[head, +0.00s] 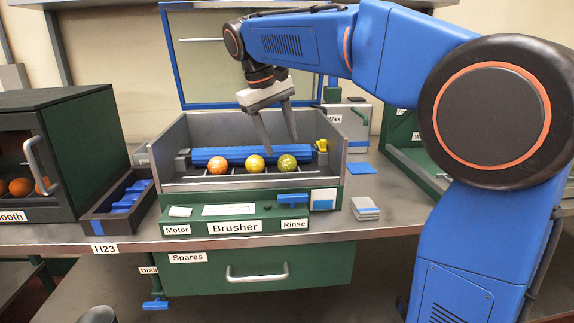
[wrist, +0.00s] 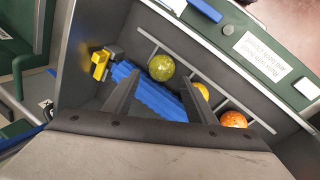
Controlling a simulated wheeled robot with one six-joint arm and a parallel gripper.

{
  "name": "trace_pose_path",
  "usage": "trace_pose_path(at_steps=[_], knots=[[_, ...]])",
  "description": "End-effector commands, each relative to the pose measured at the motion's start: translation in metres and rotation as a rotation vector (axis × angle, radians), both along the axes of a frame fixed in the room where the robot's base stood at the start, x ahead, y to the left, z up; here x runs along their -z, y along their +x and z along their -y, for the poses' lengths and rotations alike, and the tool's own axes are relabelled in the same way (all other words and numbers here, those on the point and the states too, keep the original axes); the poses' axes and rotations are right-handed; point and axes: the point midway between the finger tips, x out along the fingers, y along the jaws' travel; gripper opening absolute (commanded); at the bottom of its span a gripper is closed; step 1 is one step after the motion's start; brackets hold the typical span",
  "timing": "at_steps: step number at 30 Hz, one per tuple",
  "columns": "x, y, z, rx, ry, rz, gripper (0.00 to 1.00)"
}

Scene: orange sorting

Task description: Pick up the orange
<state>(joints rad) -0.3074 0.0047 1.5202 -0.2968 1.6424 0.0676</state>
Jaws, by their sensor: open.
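An orange (head: 218,165) lies at the left of a row of three fruits in the brusher (head: 165,160), in front of the blue roller. A yellow fruit (head: 254,164) is in the middle and a greenish fruit (head: 287,163) at the right. My gripper (head: 281,146) is open and empty, above and behind the yellow and greenish fruits. In the wrist view the orange (wrist: 233,120) sits at the lower right, beyond the right finger. The greenish fruit (wrist: 161,67) is nearest the gap between the fingers (wrist: 160,80), and the yellow fruit (wrist: 201,90) is partly hidden.
The brusher has raised metal side walls and thin dividers between the fruits. A yellow fitting (head: 321,146) is at its right end. A dark bin (head: 100,222) with blue pieces and a booth (head: 100,140) holding oranges stand left. A grey stack (head: 365,208) lies right.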

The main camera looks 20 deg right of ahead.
Motion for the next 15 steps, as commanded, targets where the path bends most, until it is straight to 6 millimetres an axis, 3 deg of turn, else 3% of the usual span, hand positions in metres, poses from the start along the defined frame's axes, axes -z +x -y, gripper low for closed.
trace_pose_path(at_steps=[5, 15], knots=[[0.009, 0.000, 0.002, 0.000, 0.000, 0.000, 0.51], [0.049, 0.000, 0.012, 0.000, 0.000, 0.000, 0.51]])
